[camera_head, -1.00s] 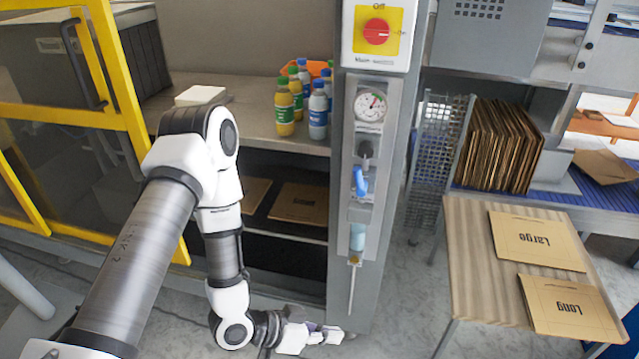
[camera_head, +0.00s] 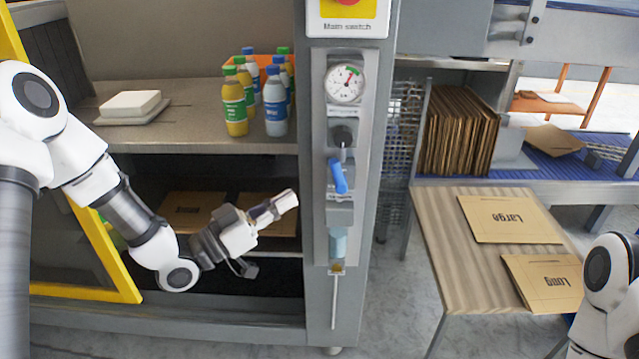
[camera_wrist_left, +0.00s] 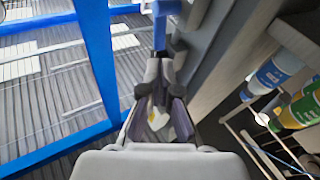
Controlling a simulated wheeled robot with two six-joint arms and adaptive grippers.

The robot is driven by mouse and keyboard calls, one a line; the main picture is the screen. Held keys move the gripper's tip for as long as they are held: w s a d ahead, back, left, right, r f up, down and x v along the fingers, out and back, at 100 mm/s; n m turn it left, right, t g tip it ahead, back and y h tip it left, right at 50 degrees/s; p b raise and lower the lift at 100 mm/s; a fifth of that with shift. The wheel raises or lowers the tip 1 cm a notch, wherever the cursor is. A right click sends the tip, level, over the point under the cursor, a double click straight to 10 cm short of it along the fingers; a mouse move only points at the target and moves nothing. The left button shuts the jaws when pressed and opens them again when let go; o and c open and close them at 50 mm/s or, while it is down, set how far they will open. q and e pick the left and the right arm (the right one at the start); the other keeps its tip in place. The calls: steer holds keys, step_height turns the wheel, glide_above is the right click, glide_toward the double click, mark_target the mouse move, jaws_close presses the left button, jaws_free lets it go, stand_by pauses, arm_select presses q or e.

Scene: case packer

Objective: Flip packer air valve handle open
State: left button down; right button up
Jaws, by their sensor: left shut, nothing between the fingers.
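The blue valve handle (camera_head: 338,177) sits on the grey air panel (camera_head: 322,225) of the upright column, below a round gauge (camera_head: 345,84) and a dark knob (camera_head: 342,135). It hangs nearly vertical, tilted slightly. My left gripper (camera_head: 290,198) is shut and empty, just left of the panel, its tips pointing right and a little up. In the head view a gap shows between the tips and the handle. My right gripper is out of view.
Bottles (camera_head: 275,100) and a white block (camera_head: 130,104) stand on the shelf (camera_head: 190,125) at left. Flat cartons lie below. A yellow frame (camera_head: 112,250) is at far left. A wooden table (camera_head: 455,255) with cartons is at right. My right arm shows at the right edge.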

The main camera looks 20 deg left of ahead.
mark_target(333, 170)
arm_select(q)
steer(key=x, duration=0.8)
steer(key=shift+w+d, duration=0.1)
steer(key=shift+d, duration=0.05)
steer(key=shift+w+d+r+m+g+p, duration=0.35)
steer(key=shift+r+g+p, duration=0.2)
steer(key=shift+p, duration=0.65)
steer(key=shift+s+d+b, duration=0.1)
steer(key=shift+d+b, duration=0.05)
steer(key=shift+b, duration=0.15)
steer(key=shift+r, duration=0.1)
